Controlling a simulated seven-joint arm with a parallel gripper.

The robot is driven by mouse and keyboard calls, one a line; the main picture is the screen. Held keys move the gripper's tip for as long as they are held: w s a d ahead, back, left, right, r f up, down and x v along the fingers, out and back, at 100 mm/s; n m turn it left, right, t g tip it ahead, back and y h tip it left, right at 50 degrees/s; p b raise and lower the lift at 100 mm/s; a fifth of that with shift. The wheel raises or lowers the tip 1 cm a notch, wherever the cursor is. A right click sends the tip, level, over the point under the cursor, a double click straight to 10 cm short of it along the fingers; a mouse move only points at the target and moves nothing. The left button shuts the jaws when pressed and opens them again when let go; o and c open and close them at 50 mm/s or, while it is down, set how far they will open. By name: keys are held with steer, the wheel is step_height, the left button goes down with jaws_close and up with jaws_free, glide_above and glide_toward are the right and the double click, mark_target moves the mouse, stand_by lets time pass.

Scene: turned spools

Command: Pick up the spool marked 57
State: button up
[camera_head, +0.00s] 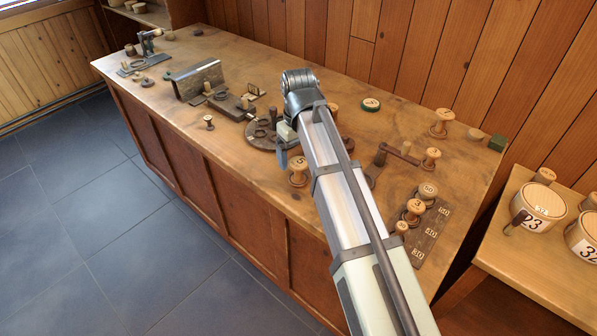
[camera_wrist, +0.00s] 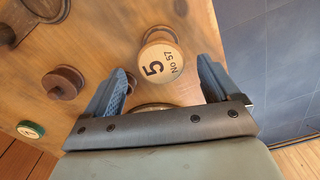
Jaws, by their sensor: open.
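The spool marked 57 (camera_wrist: 161,62) is pale turned wood, and its top reads "5" and "No 57" in the wrist view. A pale spool with a 5 on top (camera_head: 298,163), near the table's front edge in the head view, appears to be the same one. My gripper (camera_wrist: 162,68) is open and empty in the wrist view. The spool's top appears between the two blue fingers, toward their tips; I cannot tell the height gap. In the head view my gripper (camera_head: 284,155) is just left of the spool, partly hidden by my arm.
The wooden workbench (camera_head: 235,62) carries several other spools, including a dark brown one (camera_wrist: 63,82). A green-rimmed disc (camera_wrist: 30,129) lies beyond it. A metal-faced block (camera_head: 200,80) stands further left. A dark numbered board (camera_head: 432,232) lies at right. The bench edge drops to tiled floor.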

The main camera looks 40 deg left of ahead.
mark_target(299, 165)
steer(key=shift+s+d+f, duration=0.1)
steer(key=shift+f, duration=1.6)
steer(key=shift+s+d+f, duration=0.1)
steer(key=shift+f, duration=1.6)
steer(key=c, duration=1.1)
